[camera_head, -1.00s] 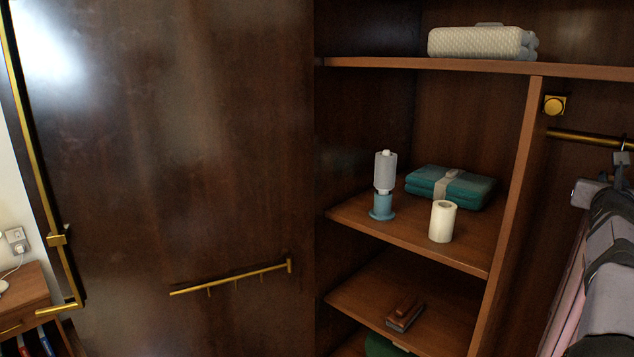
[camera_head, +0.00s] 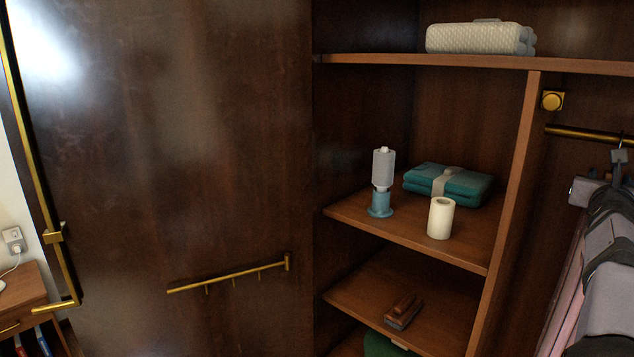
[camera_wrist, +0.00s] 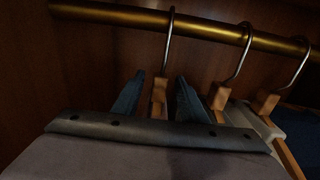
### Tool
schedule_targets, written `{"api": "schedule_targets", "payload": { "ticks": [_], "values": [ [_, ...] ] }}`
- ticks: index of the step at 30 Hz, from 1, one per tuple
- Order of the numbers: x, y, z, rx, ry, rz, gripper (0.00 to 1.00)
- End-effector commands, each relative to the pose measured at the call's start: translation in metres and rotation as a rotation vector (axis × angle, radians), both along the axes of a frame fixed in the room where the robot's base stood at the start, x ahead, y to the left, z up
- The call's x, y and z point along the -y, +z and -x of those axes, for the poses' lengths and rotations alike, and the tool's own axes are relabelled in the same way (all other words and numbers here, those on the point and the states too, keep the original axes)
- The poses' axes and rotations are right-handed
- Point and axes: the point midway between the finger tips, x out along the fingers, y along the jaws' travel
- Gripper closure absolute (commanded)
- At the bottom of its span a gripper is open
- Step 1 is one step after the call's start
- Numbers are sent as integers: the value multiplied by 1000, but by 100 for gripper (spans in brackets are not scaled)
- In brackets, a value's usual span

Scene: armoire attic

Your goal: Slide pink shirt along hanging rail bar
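The pink shirt (camera_head: 564,310) hangs at the far right of the head view, mostly hidden behind my grey arm. The brass hanging rail (camera_head: 590,134) runs above it, and the rail also crosses the top of the wrist view (camera_wrist: 120,14). In the wrist view my gripper (camera_wrist: 160,90) shows two blue fingers standing apart. The wooden neck of a hanger (camera_wrist: 160,88) lies between them, with a visible gap to the fingers. Its metal hook goes up over the rail. I cannot tell in the wrist view which garment this hanger carries.
Two more hangers (camera_wrist: 221,96) hang close on the right in the wrist view. A wooden divider (camera_head: 508,180) stands left of the rail. The rail's left end looks free.

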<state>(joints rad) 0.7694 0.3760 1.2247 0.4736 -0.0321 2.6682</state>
Motion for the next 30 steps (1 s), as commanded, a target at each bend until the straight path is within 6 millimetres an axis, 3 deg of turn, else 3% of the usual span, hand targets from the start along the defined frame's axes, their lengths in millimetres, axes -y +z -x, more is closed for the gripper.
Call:
{"api": "schedule_targets", "payload": {
  "ticks": [15,30],
  "values": [
    [-40,1,40,4,0,3,61],
    [-47,2,47,3,0,3,61]
  ]
}}
